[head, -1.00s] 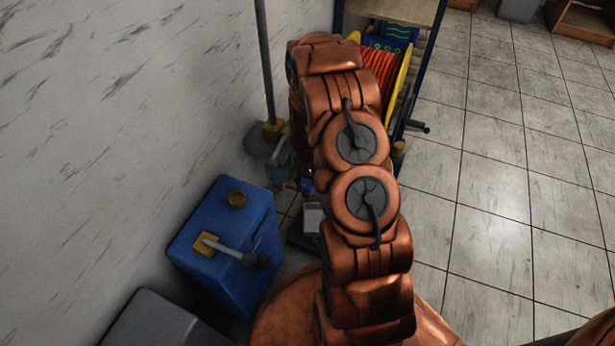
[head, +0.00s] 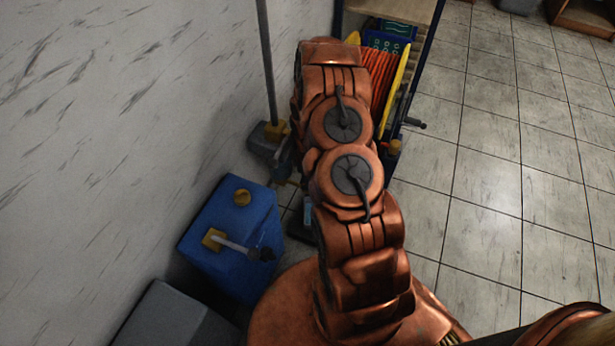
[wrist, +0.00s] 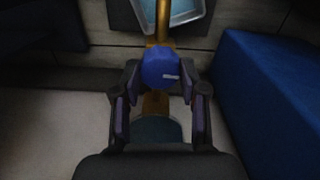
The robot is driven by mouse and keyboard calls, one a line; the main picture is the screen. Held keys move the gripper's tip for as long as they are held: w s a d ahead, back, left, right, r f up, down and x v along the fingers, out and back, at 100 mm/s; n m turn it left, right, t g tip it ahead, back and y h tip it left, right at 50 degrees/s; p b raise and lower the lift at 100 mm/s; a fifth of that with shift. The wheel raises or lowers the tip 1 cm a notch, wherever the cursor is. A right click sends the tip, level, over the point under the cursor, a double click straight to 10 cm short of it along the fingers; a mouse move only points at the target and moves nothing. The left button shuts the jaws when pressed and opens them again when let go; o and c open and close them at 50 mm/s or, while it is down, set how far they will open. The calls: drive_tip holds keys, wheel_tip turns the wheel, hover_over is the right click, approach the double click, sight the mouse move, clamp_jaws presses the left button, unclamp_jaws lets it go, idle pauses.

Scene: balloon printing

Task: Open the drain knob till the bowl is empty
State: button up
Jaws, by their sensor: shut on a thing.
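A blue round drain knob (wrist: 158,66) with a pale mark on its face sits on a brass pipe (wrist: 163,22) in the wrist view. My gripper (wrist: 160,80) has one finger on each side of the knob and is shut on it. A pale-rimmed basin (wrist: 185,15) is cut off at the top edge. A dark teal rounded surface (wrist: 160,130) lies below the knob, partly hidden by my gripper. I cannot tell which of these is the bowl, or its water level. In the head view my arm hides the gripper and the knob.
A blue jerrycan (head: 225,245) stands by the wall at left, with a grey box (head: 165,320) nearer. A blue side (wrist: 270,90) fills the right of the wrist view. A shelf with an orange reel (head: 381,75) stands beyond my arm. The tiled floor (head: 490,190) at right is open.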

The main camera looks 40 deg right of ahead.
drive_tip(key=shift+n, duration=0.4)
drive_tip(key=o, duration=1.1)
drive_tip(key=shift+o, duration=0.2)
drive_tip(key=shift+r, duration=0.1)
wheel_tip(320, 180, up, 12)
idle(0.6)
